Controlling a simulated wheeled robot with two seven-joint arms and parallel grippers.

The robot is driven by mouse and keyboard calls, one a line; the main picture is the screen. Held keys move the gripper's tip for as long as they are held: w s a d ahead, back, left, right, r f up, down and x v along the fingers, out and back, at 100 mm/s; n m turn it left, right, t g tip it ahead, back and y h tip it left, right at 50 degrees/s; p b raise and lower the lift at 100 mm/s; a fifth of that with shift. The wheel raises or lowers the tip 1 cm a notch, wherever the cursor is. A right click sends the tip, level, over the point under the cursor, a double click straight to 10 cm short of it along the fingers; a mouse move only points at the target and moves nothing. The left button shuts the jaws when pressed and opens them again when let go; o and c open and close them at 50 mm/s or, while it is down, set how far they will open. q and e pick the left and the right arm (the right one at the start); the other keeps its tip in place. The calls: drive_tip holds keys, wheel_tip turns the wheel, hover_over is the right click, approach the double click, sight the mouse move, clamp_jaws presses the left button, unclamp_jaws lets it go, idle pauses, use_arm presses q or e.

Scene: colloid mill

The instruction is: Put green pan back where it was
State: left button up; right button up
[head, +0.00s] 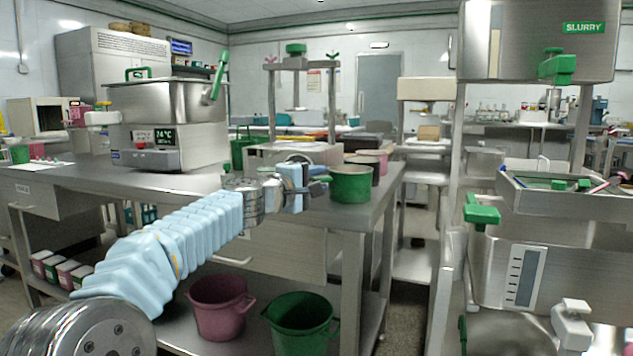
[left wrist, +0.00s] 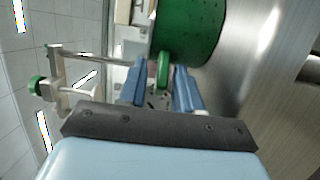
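The green pan (head: 351,187) stands upright on the right end of the steel table (head: 190,185), near its front corner. My left gripper (head: 318,186) is at the pan's left side, level with its handle. In the left wrist view the pan (left wrist: 190,30) is at the top, and its green handle (left wrist: 163,68) lies between the two blue fingers (left wrist: 161,88). A gap shows on each side of the handle, so the gripper looks open around it. My right gripper is in neither view.
A pink pot (head: 374,159) and a dark pot (head: 362,168) stand just behind the pan. A pink bucket (head: 219,307) and a green bucket (head: 302,323) are on the lower shelf. A steel machine (head: 545,265) stands at the right, across a gap from the table.

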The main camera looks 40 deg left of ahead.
use_arm(q)
drive_tip(key=shift+o, duration=0.4)
drive_tip(key=shift+r, duration=0.1)
drive_tip(key=shift+s, duration=0.25)
drive_tip(key=s+b, duration=0.1)
drive_tip(key=s, duration=1)
drive_tip(key=shift+s+a, duration=0.2)
drive_tip(key=shift+s, duration=0.05)
